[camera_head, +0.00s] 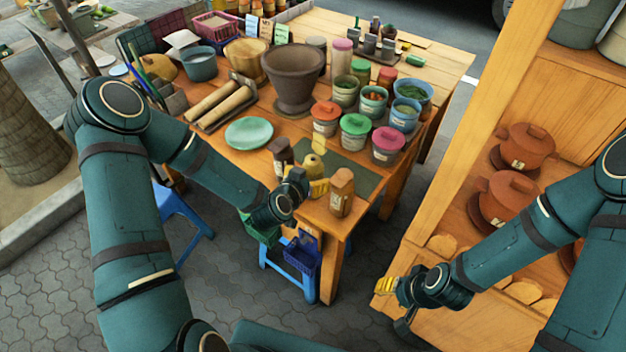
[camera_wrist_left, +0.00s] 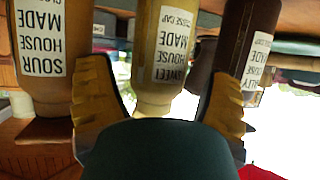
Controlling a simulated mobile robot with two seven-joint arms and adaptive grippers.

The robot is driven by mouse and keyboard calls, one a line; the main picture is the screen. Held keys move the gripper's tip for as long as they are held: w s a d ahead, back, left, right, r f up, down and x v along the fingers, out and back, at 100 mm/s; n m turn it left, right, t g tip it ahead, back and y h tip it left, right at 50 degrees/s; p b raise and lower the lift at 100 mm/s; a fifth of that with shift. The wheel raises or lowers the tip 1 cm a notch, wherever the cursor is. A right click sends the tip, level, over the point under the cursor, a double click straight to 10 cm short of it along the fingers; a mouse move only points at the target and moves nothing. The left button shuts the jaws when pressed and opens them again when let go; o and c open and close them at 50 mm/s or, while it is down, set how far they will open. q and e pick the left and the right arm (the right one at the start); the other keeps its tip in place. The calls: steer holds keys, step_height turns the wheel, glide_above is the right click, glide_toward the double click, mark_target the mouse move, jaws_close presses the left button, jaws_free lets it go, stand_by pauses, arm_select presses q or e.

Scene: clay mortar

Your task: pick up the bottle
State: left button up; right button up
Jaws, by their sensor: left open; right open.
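Three labelled bottles stand at the table's front corner. The yellow-olive "sweet" bottle (camera_head: 313,164) is in the middle, the dark brown bottle (camera_head: 282,153) to its left and the orange-brown "sour" bottle (camera_head: 342,190) to its right. My left gripper (camera_head: 312,187) is open at the sweet bottle, partly hiding it. The left wrist view is upside down; its yellow fingers lie either side of the sweet bottle (camera_wrist_left: 166,45), with the sour bottle (camera_wrist_left: 40,45) and dark bottle (camera_wrist_left: 250,45) outside. Finger contact cannot be told. My right gripper (camera_head: 384,286) is open and empty, low beside the shelf.
Lidded jars (camera_head: 355,131) and a green plate (camera_head: 249,133) stand behind the bottles. A dark mortar (camera_head: 293,75) is further back. A wooden shelf (camera_head: 470,110) with clay pots (camera_head: 509,197) is at right. Blue stools (camera_head: 180,215) are below the table.

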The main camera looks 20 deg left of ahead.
arm_select(q)
steer(key=x, duration=0.3)
steer(key=shift+w+d+f, duration=0.1)
steer(key=shift+w+f, duration=0.05)
steer(key=shift+w, duration=0.1)
steer(key=c, duration=1)
steer(key=shift+c, duration=0.2)
